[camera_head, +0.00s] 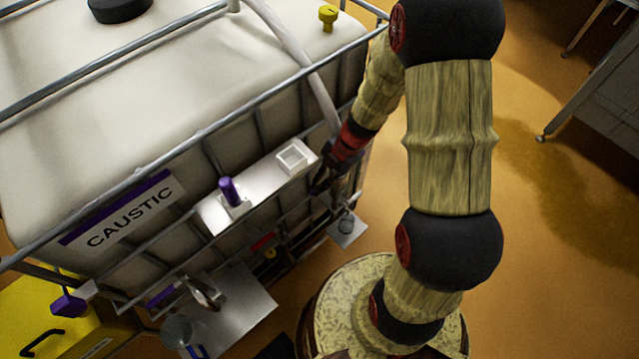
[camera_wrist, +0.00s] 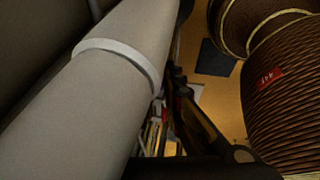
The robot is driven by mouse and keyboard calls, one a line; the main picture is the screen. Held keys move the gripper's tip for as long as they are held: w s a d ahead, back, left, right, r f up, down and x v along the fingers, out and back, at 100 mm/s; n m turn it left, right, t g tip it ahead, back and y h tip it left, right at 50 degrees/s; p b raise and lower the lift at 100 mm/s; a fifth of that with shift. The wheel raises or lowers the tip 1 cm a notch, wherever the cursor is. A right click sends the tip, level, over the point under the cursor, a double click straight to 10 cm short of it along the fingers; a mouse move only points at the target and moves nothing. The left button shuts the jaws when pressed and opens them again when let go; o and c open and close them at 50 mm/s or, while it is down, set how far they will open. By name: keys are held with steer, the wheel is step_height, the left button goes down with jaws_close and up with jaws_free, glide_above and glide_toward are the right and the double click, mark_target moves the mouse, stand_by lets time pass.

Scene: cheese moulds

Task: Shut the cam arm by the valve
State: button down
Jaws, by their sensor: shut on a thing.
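My gripper (camera_head: 322,183) is at the right end of the caustic tank's front cage, pointing down and left, close beside the pale hose (camera_head: 292,45). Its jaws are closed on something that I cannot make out. In the wrist view the hose (camera_wrist: 105,85), with a light band around it, fills the left and middle. My dark gripper fingers (camera_wrist: 178,95) show just right of it. A small red and yellow fitting (camera_head: 265,244) sits low behind the cage bars, left of my gripper; I cannot tell whether it is the valve. The cam arm cannot be made out in either view.
The white caustic tank (camera_head: 150,90) stands in a metal cage (camera_head: 205,124). A ledge (camera_head: 260,185) on its front carries a purple-capped item (camera_head: 230,192) and a white square holder (camera_head: 295,156). A yellow box (camera_head: 50,320) is at lower left. Open floor (camera_head: 560,190) lies right.

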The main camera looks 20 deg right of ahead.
steer(key=p, duration=0.2)
steer(key=shift+a+r+h+p, duration=0.1)
steer(key=shift+a+h+p, duration=0.1)
steer(key=shift+h+p, duration=0.15)
steer(key=shift+f+h+p, duration=0.35)
steer(key=shift+p, duration=0.65)
steer(key=c, duration=2)
jaws_free()
steer(key=shift+s, duration=0.1)
steer(key=shift+o, duration=0.4)
steer(key=v, duration=1.2)
steer(key=shift+s, duration=0.25)
